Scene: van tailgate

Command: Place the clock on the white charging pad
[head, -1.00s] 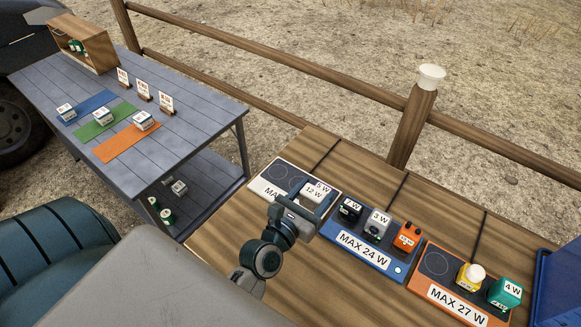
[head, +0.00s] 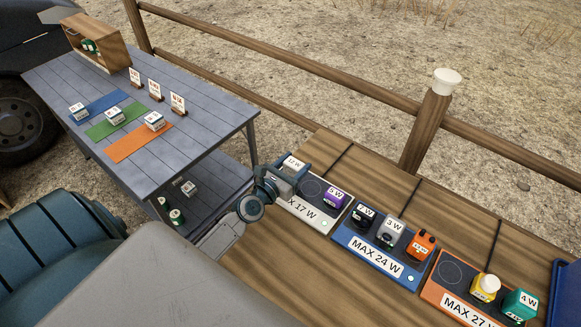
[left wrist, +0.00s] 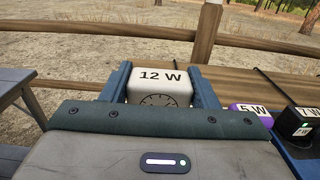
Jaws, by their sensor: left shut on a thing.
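The clock (head: 293,162) is a small white block marked 12 W with a dial on its face. My left gripper (head: 287,173) is shut on it, and the left wrist view shows the clock (left wrist: 158,87) between the two fingers. The white charging pad (head: 324,213), its label partly hidden and reading X 17 W, lies on the wooden table. The gripper and clock are at its left end, left of its empty ring; their height is unclear. A purple 5 W block (head: 335,197) stands on the pad's right part. My right gripper is out of view.
A blue MAX 24 W pad (head: 375,258) holds three devices. An orange MAX 27 W pad (head: 452,300) holds a yellow device and a teal one, with an empty ring at left. A grey table (head: 190,165) stands at left. A wooden fence (head: 430,130) runs behind.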

